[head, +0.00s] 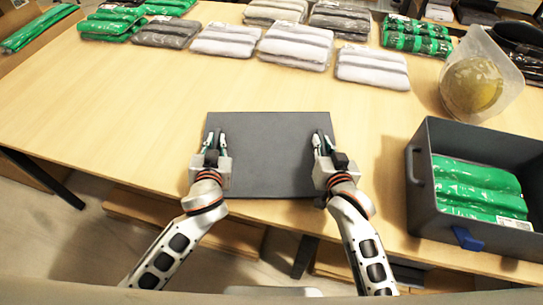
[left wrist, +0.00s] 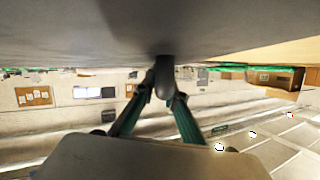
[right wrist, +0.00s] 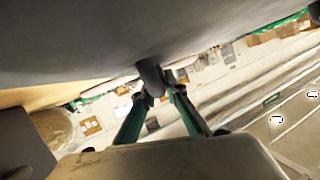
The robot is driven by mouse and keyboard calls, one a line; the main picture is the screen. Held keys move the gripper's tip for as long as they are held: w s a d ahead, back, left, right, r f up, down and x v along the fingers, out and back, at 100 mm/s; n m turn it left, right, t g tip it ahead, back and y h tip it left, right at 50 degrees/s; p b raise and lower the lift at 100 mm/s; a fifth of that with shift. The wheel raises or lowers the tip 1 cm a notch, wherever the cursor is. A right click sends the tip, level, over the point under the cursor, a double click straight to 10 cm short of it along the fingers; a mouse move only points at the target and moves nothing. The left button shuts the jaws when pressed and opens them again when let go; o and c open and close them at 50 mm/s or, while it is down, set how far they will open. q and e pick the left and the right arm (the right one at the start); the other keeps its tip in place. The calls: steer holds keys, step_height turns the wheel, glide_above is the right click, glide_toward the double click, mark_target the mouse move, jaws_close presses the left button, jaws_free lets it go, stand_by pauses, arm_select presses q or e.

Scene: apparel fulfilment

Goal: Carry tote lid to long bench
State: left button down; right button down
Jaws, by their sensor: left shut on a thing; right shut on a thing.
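The tote lid (head: 268,150) is a flat dark grey panel over the near edge of the long light-wood bench (head: 110,115). I cannot tell whether it touches the bench or hangs just above it. My left gripper (head: 213,142) is shut on the lid at its left side; in the left wrist view its fingers (left wrist: 160,85) close on a dark rounded grip part. My right gripper (head: 322,142) is shut on the lid at its right side, with its fingers (right wrist: 158,88) on a similar part. The lid's broad face fills the top of both wrist views.
An open dark grey tote (head: 420,180) with green bagged garments stands to the right. A clear bag around a yellowish round thing (head: 473,85) is behind it. Several bagged grey, white and green garments (head: 297,47) line the back. The bench's left and middle are clear.

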arm_select(q)
steer(key=c, duration=2.1)
jaws_free()
steer(key=shift+a, duration=0.15)
arm_select(e)
steer(key=c, duration=2.1)
jaws_free()
steer(key=shift+d, duration=0.1)
arm_select(q)
steer(key=shift+o, duration=0.3)
arm_select(e)
steer(key=shift+o, duration=0.3)
arm_select(q)
steer(key=shift+s, duration=0.1)
steer(key=v, duration=1.1)
steer(key=shift+s+d+r, duration=0.1)
steer(key=shift+s+d, duration=0.15)
steer(key=shift+s, duration=0.05)
arm_select(e)
steer(key=v, duration=0.7)
steer(key=shift+s+r, duration=0.1)
steer(key=shift+s, duration=0.2)
arm_select(q)
steer(key=shift+s, duration=0.1)
